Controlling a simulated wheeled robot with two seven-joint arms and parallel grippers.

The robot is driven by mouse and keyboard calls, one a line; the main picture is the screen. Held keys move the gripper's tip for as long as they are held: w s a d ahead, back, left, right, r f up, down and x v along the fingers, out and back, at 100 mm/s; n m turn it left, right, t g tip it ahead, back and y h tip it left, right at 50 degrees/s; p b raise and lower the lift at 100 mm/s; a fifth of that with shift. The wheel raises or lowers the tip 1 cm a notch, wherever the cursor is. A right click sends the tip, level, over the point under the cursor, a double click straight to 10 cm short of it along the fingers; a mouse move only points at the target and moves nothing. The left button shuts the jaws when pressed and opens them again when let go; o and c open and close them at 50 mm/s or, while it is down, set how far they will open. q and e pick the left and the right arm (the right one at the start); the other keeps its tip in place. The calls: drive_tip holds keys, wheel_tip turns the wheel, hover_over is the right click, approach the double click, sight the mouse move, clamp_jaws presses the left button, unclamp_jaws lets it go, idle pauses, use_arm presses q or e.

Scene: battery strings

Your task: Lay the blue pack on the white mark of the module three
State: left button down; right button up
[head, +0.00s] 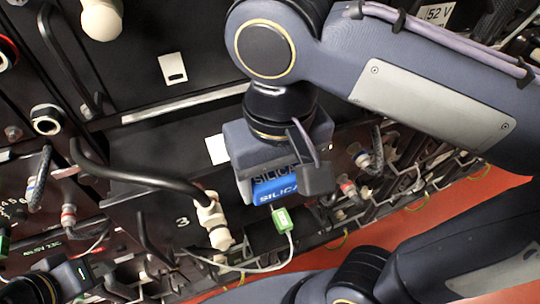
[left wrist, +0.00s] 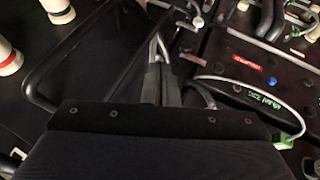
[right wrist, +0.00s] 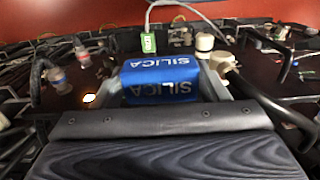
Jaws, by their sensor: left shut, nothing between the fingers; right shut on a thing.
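The blue pack (head: 277,190), lettered SILICA, is in my right gripper (head: 293,172), which is shut on it. In the right wrist view the pack (right wrist: 160,78) sits between the two fingers. Module three (head: 150,212) is a dark drawer with a white 3 on its front. A white mark (head: 216,149) shows on its dark top, just left of the right gripper, which may hide part of it. The pack is nearer the module's front edge than the mark; its height above the surface is unclear. My left gripper (left wrist: 160,72) is shut and empty, low at the left in the head view.
A black cable with a pale connector (head: 212,222) runs across the module's front. A green tag (head: 283,220) on a thin pale cable is close below the pack. Another dark module with a white label (head: 173,68) is behind. Several cables and connectors crowd both sides.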

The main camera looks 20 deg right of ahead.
drive_tip(key=shift+s, duration=0.25)
drive_tip(key=shift+w+a+p, duration=0.2)
drive_tip(key=shift+w+p, duration=1.85)
drive_tip(key=shift+w, duration=3.95)
drive_tip(key=shift+f, duration=0.35)
drive_tip(key=o, duration=1.2)
drive_tip(key=shift+c, duration=0.2)
wheel_tip(320, 180, up, 8)
